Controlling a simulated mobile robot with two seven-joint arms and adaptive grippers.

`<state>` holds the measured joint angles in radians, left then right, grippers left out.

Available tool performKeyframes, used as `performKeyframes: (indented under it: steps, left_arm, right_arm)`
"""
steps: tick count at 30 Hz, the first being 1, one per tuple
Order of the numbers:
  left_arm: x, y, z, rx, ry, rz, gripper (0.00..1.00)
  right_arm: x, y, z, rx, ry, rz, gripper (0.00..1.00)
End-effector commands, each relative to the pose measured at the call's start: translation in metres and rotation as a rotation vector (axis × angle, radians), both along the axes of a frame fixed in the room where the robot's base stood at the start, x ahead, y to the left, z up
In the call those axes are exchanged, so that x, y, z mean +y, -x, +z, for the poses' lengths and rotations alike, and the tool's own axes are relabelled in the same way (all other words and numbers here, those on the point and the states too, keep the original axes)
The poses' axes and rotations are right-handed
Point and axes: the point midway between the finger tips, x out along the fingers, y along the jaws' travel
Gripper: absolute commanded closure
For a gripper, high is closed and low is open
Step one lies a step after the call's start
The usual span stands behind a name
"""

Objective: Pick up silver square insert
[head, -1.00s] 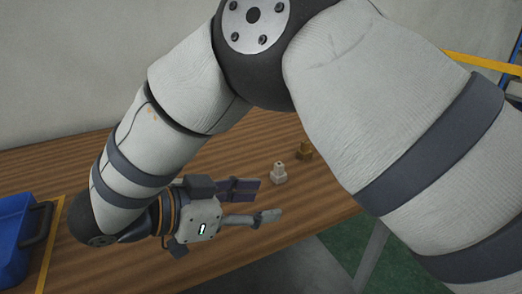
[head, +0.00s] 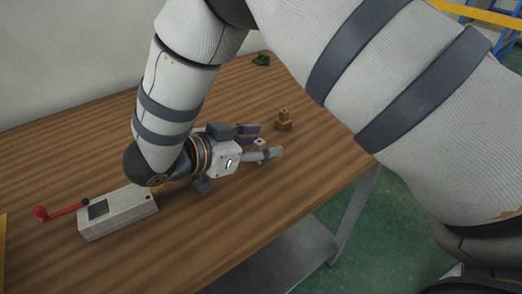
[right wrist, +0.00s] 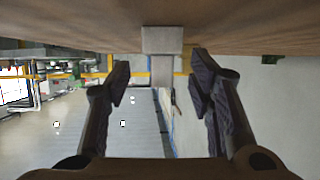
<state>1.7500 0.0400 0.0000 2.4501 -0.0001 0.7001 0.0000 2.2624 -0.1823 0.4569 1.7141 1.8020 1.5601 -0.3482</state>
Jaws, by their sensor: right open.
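The silver square insert (head: 259,143) stands on the wooden table in the head view, partly hidden by my right gripper. My right gripper (head: 264,141) is low over the table with its fingers open, one on each side of the insert. In the right wrist view the picture is upside down, and the insert (right wrist: 163,41) shows as a wide pale block with a narrower stem, centred between the open fingers (right wrist: 160,73). I see gaps between it and both fingers there. My left gripper is not in view.
A brass-coloured insert (head: 284,121) stands just beyond my right fingertips. A grey box with a red handle (head: 118,212) sits at the left, near my right wrist. A small green object (head: 261,60) lies at the far edge. The table's right front edge is near.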

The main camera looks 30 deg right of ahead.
Motion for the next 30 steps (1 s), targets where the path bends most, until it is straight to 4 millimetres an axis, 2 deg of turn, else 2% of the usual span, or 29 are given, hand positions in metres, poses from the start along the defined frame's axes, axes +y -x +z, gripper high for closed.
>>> performKeyframes:
  steps: [7,12,14,24,28,30]
  left_arm:
    - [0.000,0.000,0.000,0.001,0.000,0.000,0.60]
    - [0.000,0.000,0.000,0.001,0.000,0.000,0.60]
    - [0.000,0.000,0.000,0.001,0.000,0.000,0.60]
    - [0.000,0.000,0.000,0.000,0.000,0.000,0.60]
    - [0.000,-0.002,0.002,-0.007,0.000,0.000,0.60]
    - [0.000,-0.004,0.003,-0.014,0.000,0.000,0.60]
  right_arm:
    - [-0.003,-0.001,-0.002,0.002,0.001,0.001,0.52]
    - [-0.003,-0.001,-0.002,0.002,0.001,0.001,0.90]
    - [-0.003,-0.001,-0.002,0.002,0.000,0.001,1.00]
    - [-0.003,-0.001,0.000,0.001,0.000,0.000,1.00]
    - [-0.003,-0.001,0.014,-0.002,-0.001,0.000,1.00]
    - [-0.003,-0.001,0.029,-0.005,-0.002,0.000,1.00]
